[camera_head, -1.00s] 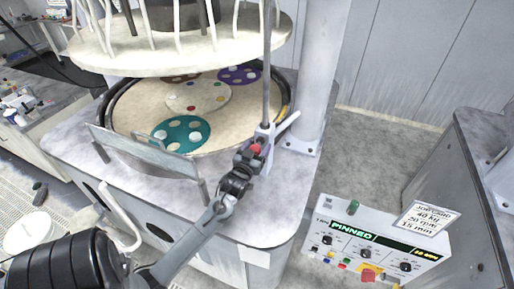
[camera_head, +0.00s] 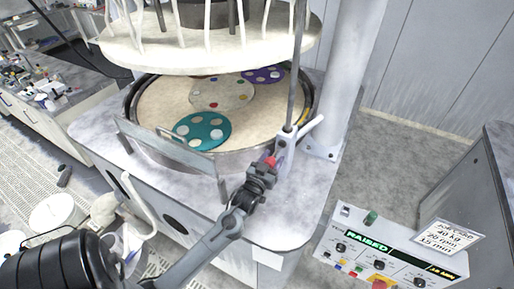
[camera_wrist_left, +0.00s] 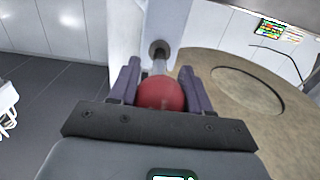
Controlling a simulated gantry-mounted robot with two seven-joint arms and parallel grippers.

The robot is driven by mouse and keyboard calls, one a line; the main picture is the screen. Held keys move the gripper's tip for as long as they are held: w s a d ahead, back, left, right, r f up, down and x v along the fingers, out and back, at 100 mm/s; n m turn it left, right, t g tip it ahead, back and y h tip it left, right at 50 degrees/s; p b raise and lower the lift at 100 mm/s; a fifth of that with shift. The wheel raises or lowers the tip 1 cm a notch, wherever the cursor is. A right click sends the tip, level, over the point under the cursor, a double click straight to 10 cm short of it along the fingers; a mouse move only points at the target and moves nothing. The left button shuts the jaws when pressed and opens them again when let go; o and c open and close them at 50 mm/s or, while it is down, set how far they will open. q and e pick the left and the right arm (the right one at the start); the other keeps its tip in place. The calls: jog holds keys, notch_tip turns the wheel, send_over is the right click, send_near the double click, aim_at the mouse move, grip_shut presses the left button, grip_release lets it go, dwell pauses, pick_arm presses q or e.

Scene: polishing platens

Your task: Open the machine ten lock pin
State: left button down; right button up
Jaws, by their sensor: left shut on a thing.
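The lock pin has a red ball knob (camera_wrist_left: 161,94) that sits between the two fingers of my left gripper (camera_wrist_left: 160,85) in the left wrist view. The knob also shows in the head view (camera_head: 271,161). My left gripper (camera_head: 263,170) is shut on it. The knob's shaft leads to a round hole in a white bracket (camera_head: 287,150) beside the platen. The machine's control box (camera_head: 390,250) shows "RAISED" on its display. My right gripper is in neither view.
The round platen (camera_head: 160,105) carries several coloured discs, with a white upper plate (camera_head: 200,45) raised above it. A clear guard (camera_head: 170,148) stands at the front edge. A white post (camera_head: 345,80) rises behind the bracket. A card (camera_head: 447,236) stands on the control box.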

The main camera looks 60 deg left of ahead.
pick_arm(q)
jog(key=shift+s+f, duration=0.1)
jog(key=shift+s, duration=0.05)
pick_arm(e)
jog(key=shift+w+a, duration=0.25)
pick_arm(q)
jog(key=c, duration=0.9)
grip_release()
jog(key=o, duration=0.4)
jog(key=shift+s+d+f, duration=0.1)
jog(key=shift+s+d, duration=0.05)
jog(key=shift+c, duration=0.2)
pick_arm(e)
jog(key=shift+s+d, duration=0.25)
